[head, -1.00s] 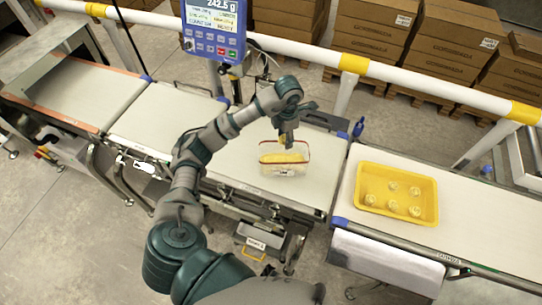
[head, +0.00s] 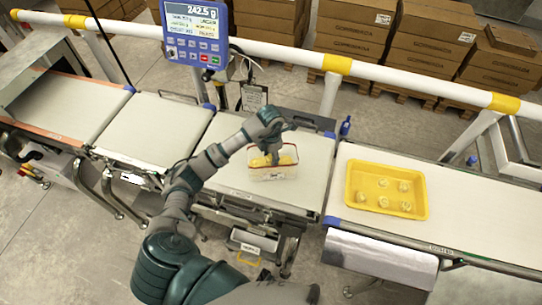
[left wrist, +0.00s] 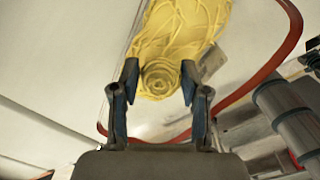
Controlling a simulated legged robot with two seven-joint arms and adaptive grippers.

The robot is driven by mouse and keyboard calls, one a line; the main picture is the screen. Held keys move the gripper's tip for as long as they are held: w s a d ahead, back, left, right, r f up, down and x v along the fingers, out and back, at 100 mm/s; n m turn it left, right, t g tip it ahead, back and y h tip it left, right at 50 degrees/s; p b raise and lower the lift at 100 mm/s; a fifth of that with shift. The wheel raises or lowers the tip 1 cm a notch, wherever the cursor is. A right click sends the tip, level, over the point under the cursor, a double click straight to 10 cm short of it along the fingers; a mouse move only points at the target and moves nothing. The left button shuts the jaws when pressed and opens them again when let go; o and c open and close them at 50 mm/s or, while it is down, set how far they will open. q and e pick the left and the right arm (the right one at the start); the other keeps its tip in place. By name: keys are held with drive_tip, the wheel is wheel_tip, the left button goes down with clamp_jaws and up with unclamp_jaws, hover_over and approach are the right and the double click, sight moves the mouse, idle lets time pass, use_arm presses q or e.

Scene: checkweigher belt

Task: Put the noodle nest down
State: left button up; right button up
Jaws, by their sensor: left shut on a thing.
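My left gripper (head: 275,161) reaches down into a clear tub with a red rim (head: 288,175) on the middle belt. Yellow noodles (head: 287,157) show inside the tub. In the left wrist view my left gripper (left wrist: 160,90) is shut on a noodle nest (left wrist: 160,76), a small pale yellow coil between the two fingers. More loose yellow noodles (left wrist: 182,22) lie just beyond it, and the red rim (left wrist: 285,62) curves around on the right. I cannot tell whether the held nest touches the noodles below. My right gripper is not in view.
A yellow tray (head: 366,212) with several noodle nests (head: 406,206) stands on the right belt (head: 450,215). A blue weighing display (head: 195,30) reading 242.5 g stands behind the belt. A white rail (head: 290,50) and stacked cardboard boxes (head: 415,45) are at the back.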

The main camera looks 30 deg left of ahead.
use_arm(q)
drive_tip(key=shift+d+f, duration=0.15)
drive_tip(key=shift+d, duration=0.2)
drive_tip(key=shift+d+f+b, duration=0.3)
drive_tip(key=shift+d+b, duration=0.1)
drive_tip(key=shift+b, duration=0.05)
drive_tip(key=o, duration=0.6)
drive_tip(key=shift+a, duration=0.5)
drive_tip(key=shift+r+p, duration=0.25)
drive_tip(key=shift+p, duration=0.05)
drive_tip(key=shift+d+r, duration=0.1)
drive_tip(key=shift+r, duration=6.25)
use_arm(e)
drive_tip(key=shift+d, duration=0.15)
use_arm(q)
drive_tip(key=shift+d, duration=0.15)
